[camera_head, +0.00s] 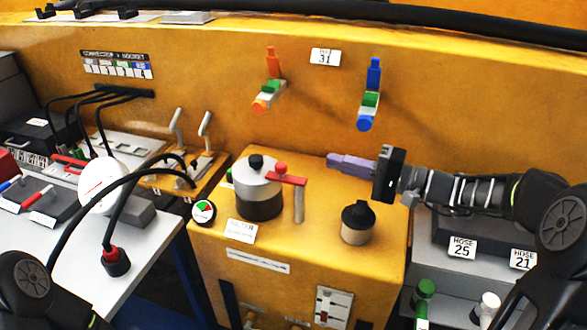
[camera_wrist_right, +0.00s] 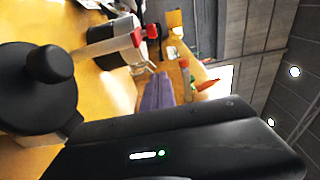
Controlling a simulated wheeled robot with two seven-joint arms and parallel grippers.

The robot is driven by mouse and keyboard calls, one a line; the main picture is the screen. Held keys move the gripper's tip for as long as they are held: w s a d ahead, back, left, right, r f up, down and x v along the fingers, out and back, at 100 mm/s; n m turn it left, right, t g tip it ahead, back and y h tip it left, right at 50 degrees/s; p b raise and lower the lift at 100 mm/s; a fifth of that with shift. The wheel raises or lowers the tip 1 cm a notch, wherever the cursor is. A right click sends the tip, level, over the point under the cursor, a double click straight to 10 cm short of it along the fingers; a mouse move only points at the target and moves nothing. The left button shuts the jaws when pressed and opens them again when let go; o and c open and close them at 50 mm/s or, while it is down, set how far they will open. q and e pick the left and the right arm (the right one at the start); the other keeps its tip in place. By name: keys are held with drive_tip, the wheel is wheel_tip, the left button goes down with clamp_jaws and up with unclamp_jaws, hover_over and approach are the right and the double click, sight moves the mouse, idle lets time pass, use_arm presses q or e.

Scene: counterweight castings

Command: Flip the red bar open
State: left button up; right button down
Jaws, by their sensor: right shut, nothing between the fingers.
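The red bar (camera_head: 288,179) lies across the right edge of a silver-topped, dark-bodied cylinder (camera_head: 257,188), with its outer end at the top of a grey upright post (camera_head: 299,204). A red knob stands near its inner end. In the right wrist view a red part (camera_wrist_right: 137,38) shows near the top, but I cannot tell if it is the bar or the knob. My right gripper (camera_head: 331,159) has its purple fingers shut and empty, behind and right of the bar, apart from it. Its fingers also show in the wrist view (camera_wrist_right: 157,92). My left gripper is out of frame.
A black-capped canister (camera_head: 358,224) stands on the yellow box (camera_head: 320,235) below my right gripper. A round gauge (camera_head: 204,212) sits left of the cylinder. Orange and blue levers (camera_head: 371,95) stick out from the wall behind. Black cables arch at left.

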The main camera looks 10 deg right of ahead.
idle(0.3)
drive_tip(key=w+a+p, duration=0.2)
drive_tip(key=a+p, duration=0.2)
drive_tip(key=a, duration=0.5)
drive_tip(key=shift+w, duration=0.25)
drive_tip(key=shift+a, duration=0.1)
